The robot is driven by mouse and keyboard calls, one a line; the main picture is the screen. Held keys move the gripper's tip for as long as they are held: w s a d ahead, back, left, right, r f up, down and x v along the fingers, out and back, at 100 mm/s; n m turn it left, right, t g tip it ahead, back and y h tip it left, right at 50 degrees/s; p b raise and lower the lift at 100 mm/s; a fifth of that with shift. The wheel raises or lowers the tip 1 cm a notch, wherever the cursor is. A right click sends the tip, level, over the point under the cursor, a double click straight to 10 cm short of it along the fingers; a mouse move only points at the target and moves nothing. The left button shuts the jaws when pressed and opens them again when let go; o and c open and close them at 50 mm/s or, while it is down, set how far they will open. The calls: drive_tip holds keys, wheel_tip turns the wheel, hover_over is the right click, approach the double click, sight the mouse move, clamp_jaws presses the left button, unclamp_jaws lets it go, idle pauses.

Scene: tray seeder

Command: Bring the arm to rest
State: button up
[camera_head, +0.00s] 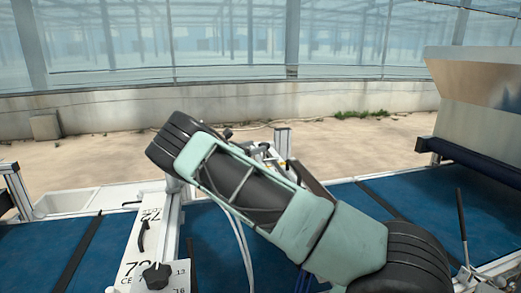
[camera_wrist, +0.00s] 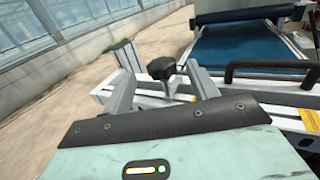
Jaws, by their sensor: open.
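My arm (camera_head: 262,195) reaches across the middle of the head view, from the lower right to the upper left, bent and raised over the blue belt. Its links are pale green and black. In the head view my gripper is mostly hidden behind the arm. In the wrist view my gripper (camera_wrist: 161,72) shows its two grey fingers spread apart, with nothing held between them. A black knob (camera_wrist: 161,67) on a stem shows between the fingers. I cannot tell whether the fingers touch it.
The blue conveyor belt (camera_head: 218,240) runs across below the arm. A white machine panel (camera_head: 137,250) with a black knob (camera_head: 157,275) and handle stands at left. A metal hopper (camera_head: 480,85) is at right, with an upright lever (camera_head: 462,225) near it. Open floor lies behind.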

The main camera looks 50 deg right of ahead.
drive_tip(key=shift+a, duration=0.25)
idle(0.3)
drive_tip(key=shift+r, duration=0.1)
